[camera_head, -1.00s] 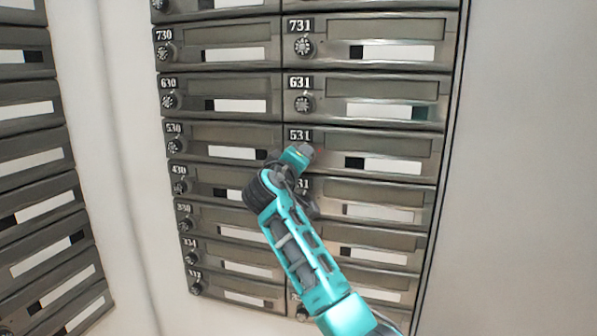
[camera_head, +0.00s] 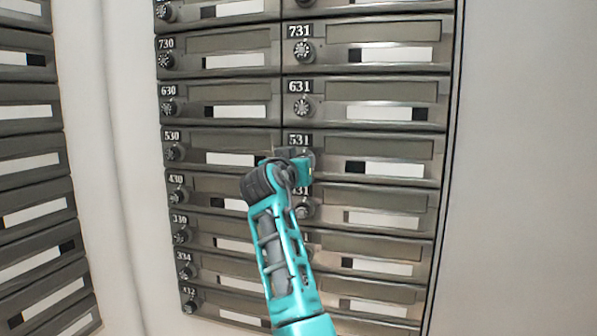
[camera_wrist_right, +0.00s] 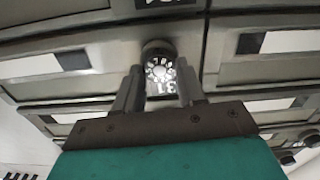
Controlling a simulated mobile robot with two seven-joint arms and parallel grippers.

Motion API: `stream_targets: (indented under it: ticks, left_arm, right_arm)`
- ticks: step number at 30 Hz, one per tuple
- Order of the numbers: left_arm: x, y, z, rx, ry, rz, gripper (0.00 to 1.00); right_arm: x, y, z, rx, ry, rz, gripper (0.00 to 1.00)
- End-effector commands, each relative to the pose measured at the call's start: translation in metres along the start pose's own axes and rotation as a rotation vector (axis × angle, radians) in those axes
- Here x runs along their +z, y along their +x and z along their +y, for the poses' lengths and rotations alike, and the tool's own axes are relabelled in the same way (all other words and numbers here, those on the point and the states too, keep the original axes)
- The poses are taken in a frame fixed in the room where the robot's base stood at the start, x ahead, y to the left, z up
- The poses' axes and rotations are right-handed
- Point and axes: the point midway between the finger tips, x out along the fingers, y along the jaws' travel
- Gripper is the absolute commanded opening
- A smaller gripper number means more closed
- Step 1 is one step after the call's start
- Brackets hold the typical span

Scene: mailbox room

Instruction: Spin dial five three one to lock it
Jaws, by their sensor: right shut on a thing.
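The mailbox labelled 531 (camera_head: 388,148) is in the right column of the head view, with its dial at its left end. My right gripper (camera_head: 299,156) is at that dial, and the arm and hand hide most of it. In the right wrist view the dial (camera_wrist_right: 160,72) shows a dark round knob with white marks. The two fingers of my right gripper (camera_wrist_right: 158,88) are shut on it, one on each side. The dial's exact setting is too small to read. My left gripper is not in view.
Mailboxes 631 (camera_head: 390,97) and 731 (camera_head: 385,46) are above, each with its own dial. Mailbox 530 (camera_head: 225,142) is to the left. Another bank of mailboxes (camera_head: 30,130) stands at the far left. The wall (camera_head: 520,170) on the right is bare.

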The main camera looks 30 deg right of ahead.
Motion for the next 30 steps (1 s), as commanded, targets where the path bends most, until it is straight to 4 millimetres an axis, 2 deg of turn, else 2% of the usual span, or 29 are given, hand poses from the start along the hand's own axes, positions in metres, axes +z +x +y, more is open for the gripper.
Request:
stream_targets:
  ticks: [9,25,26,30]
  left_arm:
    - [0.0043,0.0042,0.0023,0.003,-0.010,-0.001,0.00]
    - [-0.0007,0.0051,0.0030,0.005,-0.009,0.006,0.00]
    - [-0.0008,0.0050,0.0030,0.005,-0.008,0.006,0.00]
    - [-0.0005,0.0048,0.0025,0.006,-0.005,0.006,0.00]
  right_arm:
    - [0.0003,0.0000,-0.0001,-0.001,0.114,0.001,0.09]
    - [-0.0006,-0.0001,0.0000,-0.001,0.133,0.002,0.09]
    - [-0.0006,-0.0001,0.0000,-0.001,0.133,0.002,0.42]
    - [-0.0005,-0.0001,0.0001,-0.001,0.132,0.001,0.56]
